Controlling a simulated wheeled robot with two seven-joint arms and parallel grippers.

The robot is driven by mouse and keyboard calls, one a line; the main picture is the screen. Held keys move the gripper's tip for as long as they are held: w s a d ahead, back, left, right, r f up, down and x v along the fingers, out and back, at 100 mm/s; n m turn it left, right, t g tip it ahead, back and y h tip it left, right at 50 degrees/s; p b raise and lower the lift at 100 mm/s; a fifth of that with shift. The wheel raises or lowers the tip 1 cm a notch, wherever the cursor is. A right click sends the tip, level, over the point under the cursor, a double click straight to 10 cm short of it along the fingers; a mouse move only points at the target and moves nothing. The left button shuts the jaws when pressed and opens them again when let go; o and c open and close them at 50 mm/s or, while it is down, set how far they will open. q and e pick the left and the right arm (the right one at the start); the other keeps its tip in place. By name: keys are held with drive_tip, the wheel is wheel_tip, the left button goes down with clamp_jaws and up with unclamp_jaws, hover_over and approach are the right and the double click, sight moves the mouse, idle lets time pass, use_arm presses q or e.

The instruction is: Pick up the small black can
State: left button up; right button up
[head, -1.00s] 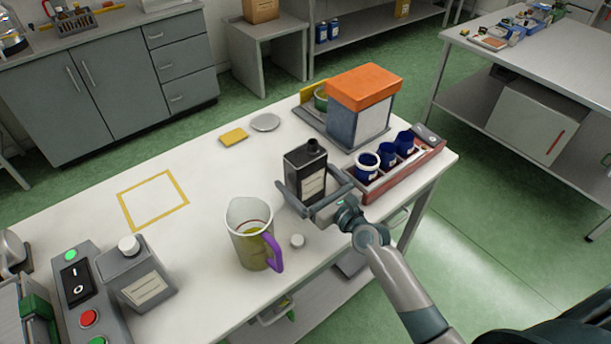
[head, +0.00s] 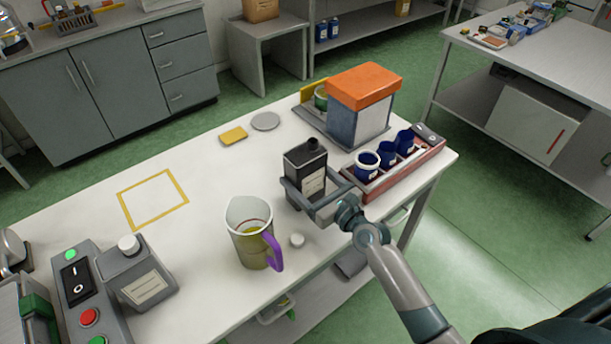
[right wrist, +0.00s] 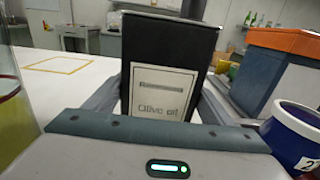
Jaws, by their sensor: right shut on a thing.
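The small black can (head: 303,164) stands upright on the white table, with a dark open spout on top and a pale label. In the right wrist view the black can (right wrist: 165,50) fills the middle, and its label reads "Olive oil". My right gripper (head: 302,188) is shut on the can, one finger on each side of its body. In the right wrist view the fingers reach along both sides of the can. Whether the can's base touches the table is hard to tell. My left gripper is not in view.
A red rack (head: 412,171) with blue cups and an orange-lidded box (head: 362,95) are to the right. A grey can (head: 135,275) stands left. A yellow square outline (head: 153,200) is clear.

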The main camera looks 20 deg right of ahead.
sight(316, 168)
drive_tip(key=shift+r, duration=0.35)
drive_tip(key=shift+r+p, duration=0.35)
drive_tip(key=shift+r, duration=1.45)
drive_tip(key=shift+s+d+r, duration=0.45)
drive_tip(key=shift+s+d, duration=0.15)
drive_tip(key=shift+s, duration=0.05)
drive_tip(key=s+d+r+b, duration=0.1)
drive_tip(key=s+d+r, duration=0.4)
drive_tip(key=s+d, duration=0.1)
drive_tip(key=shift+s+d+r, duration=0.4)
drive_tip(key=shift+s, duration=0.05)
